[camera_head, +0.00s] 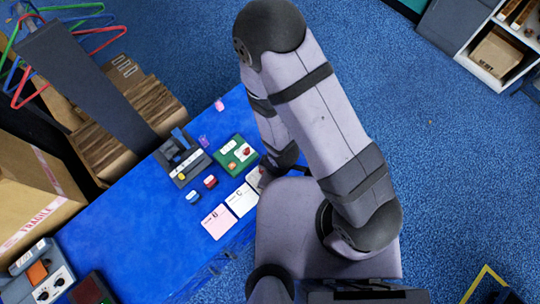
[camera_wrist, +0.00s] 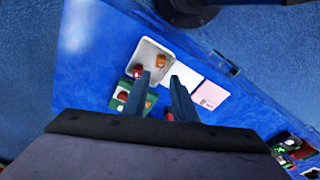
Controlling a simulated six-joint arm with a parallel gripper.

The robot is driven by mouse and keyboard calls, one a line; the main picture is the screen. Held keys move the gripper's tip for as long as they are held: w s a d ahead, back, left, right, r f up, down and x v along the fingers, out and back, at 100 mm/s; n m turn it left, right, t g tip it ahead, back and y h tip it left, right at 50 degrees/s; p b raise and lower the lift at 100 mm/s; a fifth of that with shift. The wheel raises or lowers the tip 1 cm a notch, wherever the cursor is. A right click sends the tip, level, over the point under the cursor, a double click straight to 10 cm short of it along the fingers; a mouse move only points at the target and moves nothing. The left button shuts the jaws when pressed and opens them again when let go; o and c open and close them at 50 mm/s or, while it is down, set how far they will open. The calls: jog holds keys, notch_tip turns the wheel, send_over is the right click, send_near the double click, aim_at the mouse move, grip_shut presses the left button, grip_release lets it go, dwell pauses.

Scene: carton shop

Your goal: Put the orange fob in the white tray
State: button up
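In the wrist view the white tray (camera_wrist: 171,55) lies flat on the blue table, near my fingertips. An orange piece (camera_wrist: 160,60), which looks like the orange fob, lies inside it, with a dark red piece (camera_wrist: 137,71) also in it. My gripper (camera_wrist: 161,76) is open, its two dark fingers apart with nothing between the tips. In the head view my arm covers the gripper and most of the white tray. A green tray (camera_head: 223,157) beside it holds white, red and small orange pieces; it is partly hidden by a finger in the wrist view.
A white card (camera_head: 241,200) and a pink card (camera_head: 218,222) lie beside the white tray. A grey organiser (camera_head: 181,158), a blue piece (camera_head: 193,197) and a red-and-blue piece (camera_head: 210,182) are nearby.

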jog(key=shift+r, duration=0.15)
jog(key=w+d+r+m+h, duration=0.1)
jog(key=w+d+r+m, duration=0.35)
jog(key=r, duration=0.35)
jog(key=w+d+r+m, duration=0.3)
jog(key=d+r+m, duration=0.2)
jog(key=d+r, duration=0.15)
jog(key=s+d+r+m, duration=0.2)
jog(key=d+r+m, duration=0.2)
jog(key=r, duration=0.4)
jog(key=shift+s+d+g, duration=0.15)
jog(key=shift+g, duration=0.15)
jog(key=shift+f, duration=0.15)
notch_tip(320, 180, down, 7)
jog(key=b, duration=0.7)
